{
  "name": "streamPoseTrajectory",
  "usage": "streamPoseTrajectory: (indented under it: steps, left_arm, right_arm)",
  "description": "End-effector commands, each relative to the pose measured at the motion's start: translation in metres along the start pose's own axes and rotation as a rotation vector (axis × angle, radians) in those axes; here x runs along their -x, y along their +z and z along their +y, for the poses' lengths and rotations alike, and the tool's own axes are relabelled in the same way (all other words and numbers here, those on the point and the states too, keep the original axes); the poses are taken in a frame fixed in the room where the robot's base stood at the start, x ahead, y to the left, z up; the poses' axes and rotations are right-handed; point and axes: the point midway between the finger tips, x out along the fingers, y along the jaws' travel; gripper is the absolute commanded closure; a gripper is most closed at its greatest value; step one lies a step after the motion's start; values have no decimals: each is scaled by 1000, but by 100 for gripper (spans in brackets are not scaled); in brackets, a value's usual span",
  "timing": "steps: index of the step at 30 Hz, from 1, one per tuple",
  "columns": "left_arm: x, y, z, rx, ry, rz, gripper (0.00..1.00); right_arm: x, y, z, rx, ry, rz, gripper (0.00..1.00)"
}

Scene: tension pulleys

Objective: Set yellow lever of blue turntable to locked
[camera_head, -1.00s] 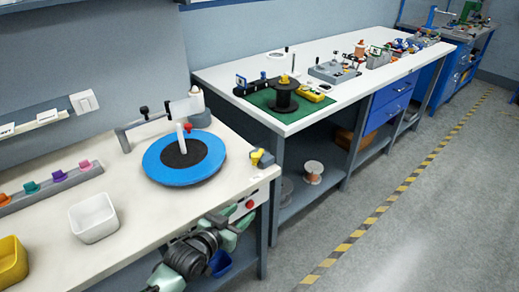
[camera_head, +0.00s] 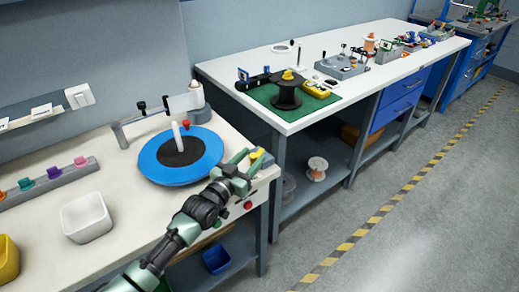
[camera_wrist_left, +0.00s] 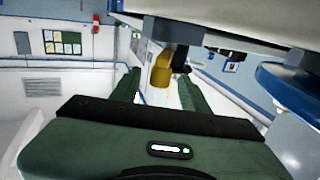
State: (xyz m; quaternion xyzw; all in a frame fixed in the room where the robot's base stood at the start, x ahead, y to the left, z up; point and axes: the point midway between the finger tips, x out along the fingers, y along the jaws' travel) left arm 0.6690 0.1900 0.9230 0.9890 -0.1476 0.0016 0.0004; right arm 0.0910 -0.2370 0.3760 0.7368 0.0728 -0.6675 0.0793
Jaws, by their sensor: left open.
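The blue turntable (camera_head: 205,165) is a blue disc with a dark centre on the left white workbench. The yellow lever (camera_head: 258,154) is at the bench's front right edge, on a dark mount. My left gripper (camera_head: 249,166) is open right beside the lever, at the bench edge, and partly covers it. In the left wrist view the yellow lever (camera_wrist_left: 162,70) shows between and just beyond the two green fingers, with nothing gripped. Whether a finger touches it I cannot tell. The blue disc also shows at the right of the left wrist view (camera_wrist_left: 292,90). My right gripper is not in view.
A white post (camera_head: 177,134) and a grey arm stand at the turntable. A red button (camera_head: 248,205) is on the bench front below the lever. A white bin (camera_head: 86,218) is on the left.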

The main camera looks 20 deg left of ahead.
Motion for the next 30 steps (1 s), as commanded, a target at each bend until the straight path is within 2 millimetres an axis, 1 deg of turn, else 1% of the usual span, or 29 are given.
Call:
streamPoseTrajectory:
  steps: [1, 3, 7, 12, 18, 19, 20, 21, 23, 24, 30]
  left_arm:
    - [-10, -1, 0, 0, 0, 1, 55]
    - [-21, -2, 0, -1, 0, 0, 55]
    - [-35, 0, 0, 0, 0, -1, 55]
    - [-42, 0, 1, 0, 1, -1, 55]
    - [-42, 1, 1, 0, 1, -2, 55]
    - [-42, 1, 1, 0, 1, -2, 60]
    - [-42, 1, 1, 0, 1, -2, 69]
    - [-42, 1, 1, 0, 1, -2, 80]
    - [-42, 1, 1, 0, 1, -2, 97]
    - [-42, 1, 1, 0, 1, -2, 100]
    - [-42, 1, 0, 0, 0, -2, 100]
  right_arm:
    - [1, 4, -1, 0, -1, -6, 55]
    - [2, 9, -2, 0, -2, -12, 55]
    - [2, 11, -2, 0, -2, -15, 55]
    - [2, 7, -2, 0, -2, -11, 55]
    - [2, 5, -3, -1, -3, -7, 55]
    - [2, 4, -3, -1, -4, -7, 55]
    - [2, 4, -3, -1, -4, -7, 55]
    - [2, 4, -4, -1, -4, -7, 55]
    - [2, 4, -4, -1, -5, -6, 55]
    - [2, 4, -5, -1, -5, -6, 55]
    - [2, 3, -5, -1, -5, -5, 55]
